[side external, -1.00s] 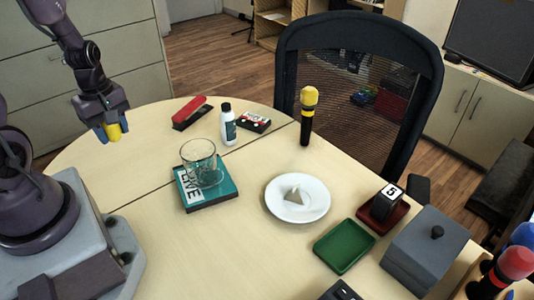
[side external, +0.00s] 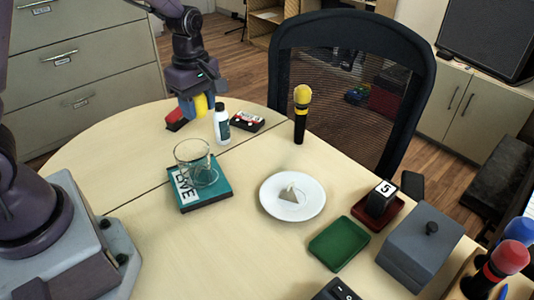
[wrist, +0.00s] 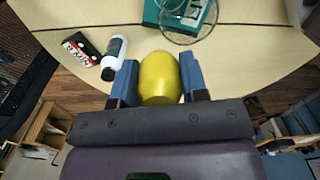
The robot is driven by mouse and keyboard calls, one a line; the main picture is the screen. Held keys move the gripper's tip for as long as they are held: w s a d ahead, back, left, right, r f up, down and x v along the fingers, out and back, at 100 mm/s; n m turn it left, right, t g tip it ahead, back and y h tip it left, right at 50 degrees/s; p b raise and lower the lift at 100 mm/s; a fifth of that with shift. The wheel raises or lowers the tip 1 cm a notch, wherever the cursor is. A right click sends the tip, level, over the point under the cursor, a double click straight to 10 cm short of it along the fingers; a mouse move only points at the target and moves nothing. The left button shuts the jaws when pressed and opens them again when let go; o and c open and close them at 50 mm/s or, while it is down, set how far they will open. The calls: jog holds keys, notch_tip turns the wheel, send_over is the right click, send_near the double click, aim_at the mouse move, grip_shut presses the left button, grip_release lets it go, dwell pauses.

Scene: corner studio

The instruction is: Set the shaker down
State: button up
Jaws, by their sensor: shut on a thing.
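The shaker (wrist: 160,78) is a yellow, egg-shaped thing. My gripper (wrist: 158,85) is shut on it, with a blue finger on each side, in the wrist view. In the side view my gripper (side external: 199,108) is at the far part of the round table (side external: 95,160), just left of the white bottle (side external: 222,127). The shaker (side external: 201,105) shows as a yellow patch between the blue fingers there. I cannot tell whether its lower end touches the table.
A cassette (side external: 247,121) lies right of the bottle. A glass (side external: 203,172) stands on a teal book (side external: 216,192). A white plate (side external: 310,204) and a yellow-topped microphone (side external: 299,125) are further right. The table's left part is clear.

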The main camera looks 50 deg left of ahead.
jog(key=w+d, duration=0.2)
jog(key=d, duration=0.2)
send_over(267, 154)
jog(key=f, duration=1.4)
jog(key=shift+s+f, duration=0.2)
jog(key=shift+f, duration=0.1)
jog(key=shift+w+f, duration=0.15)
jog(key=shift+f, duration=1.65)
jog(key=shift+f, duration=0.1)
jog(key=o, duration=0.9)
